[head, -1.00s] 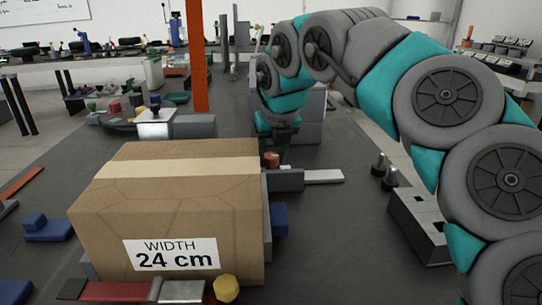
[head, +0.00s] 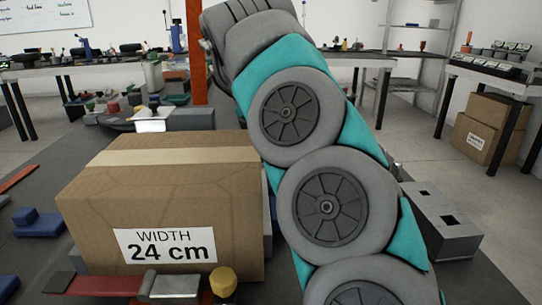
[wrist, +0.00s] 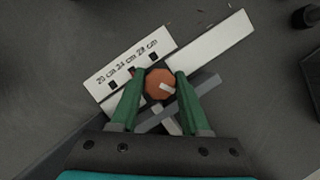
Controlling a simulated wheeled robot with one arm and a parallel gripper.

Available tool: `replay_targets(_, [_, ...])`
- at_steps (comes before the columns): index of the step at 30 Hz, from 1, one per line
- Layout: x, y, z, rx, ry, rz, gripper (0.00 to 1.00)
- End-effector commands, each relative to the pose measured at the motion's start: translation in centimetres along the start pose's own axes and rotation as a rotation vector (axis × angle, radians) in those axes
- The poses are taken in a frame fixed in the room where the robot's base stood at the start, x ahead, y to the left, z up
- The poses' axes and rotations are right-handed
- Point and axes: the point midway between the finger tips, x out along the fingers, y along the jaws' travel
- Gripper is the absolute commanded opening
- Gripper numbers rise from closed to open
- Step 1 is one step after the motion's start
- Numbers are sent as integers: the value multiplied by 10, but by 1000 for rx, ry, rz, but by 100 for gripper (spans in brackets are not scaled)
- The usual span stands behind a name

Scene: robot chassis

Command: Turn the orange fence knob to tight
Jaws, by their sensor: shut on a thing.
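The orange fence knob (wrist: 160,84) shows in the wrist view, with a pale pointer mark on its top. My gripper (wrist: 157,83) has its green fingers on either side of the knob, shut on it. The knob sits by a white scale plate (wrist: 135,62) marked 20 cm, 24 cm and 28 cm, with dark square holes. A pale bar (wrist: 215,45) runs to the upper right. In the head view my arm hides the knob and my gripper.
A cardboard box (head: 160,205) labelled "WIDTH 24 cm" stands left of my arm. A yellow knob (head: 223,281) and a red bar (head: 100,285) are at the front. A grey block with square holes (head: 440,215) lies right of my arm.

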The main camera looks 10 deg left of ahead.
Motion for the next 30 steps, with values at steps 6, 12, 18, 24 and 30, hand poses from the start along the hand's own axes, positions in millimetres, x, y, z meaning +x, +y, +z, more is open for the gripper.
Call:
replay_targets(6, [-3, 1, 1, 156, 0, -68, 0])
replay_targets(12, [-3, 0, 2, 264, 1, -112, 0])
replay_targets(18, [-1, 0, 1, 327, 2, -138, 0])
replay_targets(24, [0, 0, 0, 351, 2, -148, 0])
replay_targets(30, [1, -1, 0, 354, 2, -150, 0])
